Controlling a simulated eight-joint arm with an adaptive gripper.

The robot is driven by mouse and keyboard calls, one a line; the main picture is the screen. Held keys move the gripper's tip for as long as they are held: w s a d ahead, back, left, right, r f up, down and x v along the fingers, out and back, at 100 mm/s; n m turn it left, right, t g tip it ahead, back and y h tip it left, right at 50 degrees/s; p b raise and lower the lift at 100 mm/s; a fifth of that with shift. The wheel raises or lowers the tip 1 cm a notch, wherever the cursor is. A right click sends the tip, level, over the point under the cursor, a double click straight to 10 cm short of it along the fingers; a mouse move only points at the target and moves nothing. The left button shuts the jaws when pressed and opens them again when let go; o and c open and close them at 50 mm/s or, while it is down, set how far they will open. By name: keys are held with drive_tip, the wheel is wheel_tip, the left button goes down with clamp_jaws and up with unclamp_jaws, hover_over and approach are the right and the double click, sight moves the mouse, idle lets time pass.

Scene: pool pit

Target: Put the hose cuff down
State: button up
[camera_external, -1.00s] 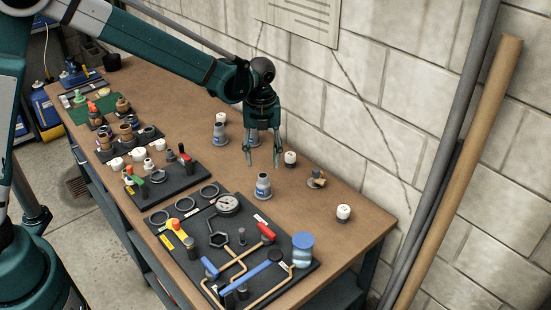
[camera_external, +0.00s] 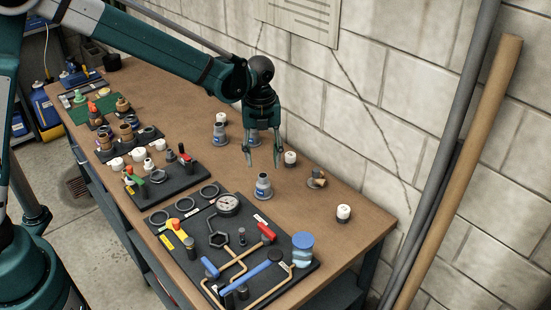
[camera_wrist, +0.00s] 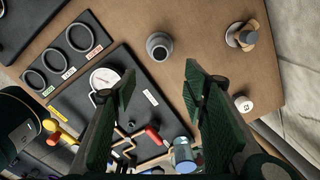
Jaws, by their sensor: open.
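A grey flanged cuff with a blue label (camera_external: 263,188) stands upright on the bench, apart from other pieces. It also shows in the wrist view (camera_wrist: 158,46), seen from above, beyond the gap between my fingers. My gripper (camera_external: 263,164) is open and empty, above and just behind the cuff in the external view. In the wrist view both fingers of my gripper (camera_wrist: 160,78) are spread wide with nothing between them. A similar grey cuff (camera_external: 220,133) stands farther back. I cannot tell from the frames which one is the hose cuff.
White-topped fittings (camera_external: 290,158) and (camera_external: 343,213) and a brass-and-grey fitting (camera_external: 317,179) stand nearby. A black tool board (camera_external: 205,243) with a gauge (camera_external: 228,205) and a blue-lidded jar (camera_external: 303,245) lies in front. The block wall (camera_external: 345,110) rises behind. Bare wood surrounds the cuff.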

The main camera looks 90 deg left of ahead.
drive_tip(key=s+d+r+n+t, duration=0.1)
drive_tip(key=s+d+r+n, duration=0.1)
drive_tip(key=d+r, duration=0.5)
drive_tip(key=s+d+r+n+t+y, duration=0.1)
drive_tip(key=d+r+n, duration=0.25)
drive_tip(key=d, duration=0.75)
drive_tip(key=s+d+r+n+t, duration=0.1)
drive_tip(key=s+d+r+n, duration=0.1)
drive_tip(key=d+r, duration=0.5)
drive_tip(key=s+d+n+t, duration=0.2)
drive_tip(key=s+d+n, duration=0.2)
drive_tip(key=s+d, duration=0.4)
drive_tip(key=s+d+f+n+t+h, duration=0.1)
drive_tip(key=s+d+n, duration=0.3)
drive_tip(key=s+d, duration=0.5)
drive_tip(key=shift+s+d+t, duration=0.25)
drive_tip(key=shift+d+t, duration=0.25)
drive_tip(key=shift+d, duration=2.7)
drive_tip(key=shift+a, duration=0.1)
drive_tip(key=shift+c, duration=0.3)
